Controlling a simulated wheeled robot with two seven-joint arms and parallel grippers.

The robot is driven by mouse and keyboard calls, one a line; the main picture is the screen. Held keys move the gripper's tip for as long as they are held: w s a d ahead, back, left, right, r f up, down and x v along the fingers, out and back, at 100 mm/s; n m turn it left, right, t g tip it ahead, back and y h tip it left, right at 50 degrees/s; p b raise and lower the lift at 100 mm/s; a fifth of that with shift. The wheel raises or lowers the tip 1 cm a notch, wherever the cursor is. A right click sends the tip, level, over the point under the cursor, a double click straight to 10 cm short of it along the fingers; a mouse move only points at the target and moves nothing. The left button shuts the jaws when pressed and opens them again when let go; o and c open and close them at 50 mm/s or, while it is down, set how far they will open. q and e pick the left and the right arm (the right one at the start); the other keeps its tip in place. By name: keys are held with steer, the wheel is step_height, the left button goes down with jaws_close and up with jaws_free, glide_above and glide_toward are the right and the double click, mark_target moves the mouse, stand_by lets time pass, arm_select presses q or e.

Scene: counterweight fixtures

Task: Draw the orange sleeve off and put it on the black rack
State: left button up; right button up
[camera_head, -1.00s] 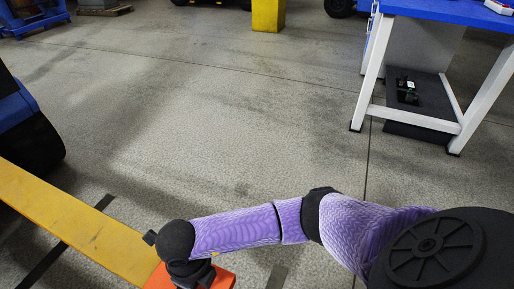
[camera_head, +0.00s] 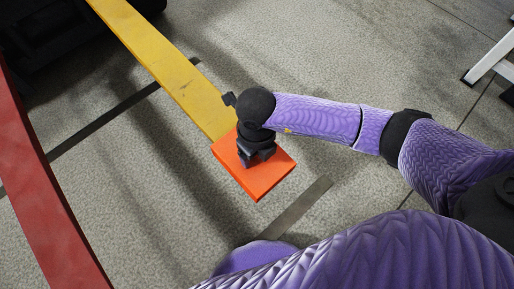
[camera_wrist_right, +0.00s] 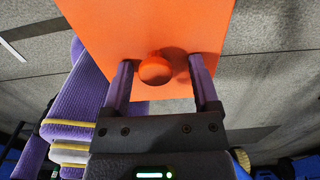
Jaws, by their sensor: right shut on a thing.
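The orange sleeve (camera_head: 262,182) is a flat, box-like piece at the near end of the yellow bar (camera_head: 170,68). How far the bar reaches into it is hidden. My right gripper (camera_head: 258,157) points down onto the sleeve's top. In the right wrist view, its two purple fingers (camera_wrist_right: 160,64) stand either side of a round orange knob (camera_wrist_right: 155,70) on the sleeve (camera_wrist_right: 145,25), and the gripper is shut on it. My left gripper is not in view. I cannot make out the black rack in the current views.
A red bar (camera_head: 42,180) runs along the left side, apart from the yellow one. Dark strips (camera_head: 105,130) mark the floor. White table legs (camera_head: 492,58) stand at the upper right. The floor between the bars is clear.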

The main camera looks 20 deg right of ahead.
steer(key=shift+p, duration=0.45)
jaws_close()
steer(key=shift+r, duration=0.1)
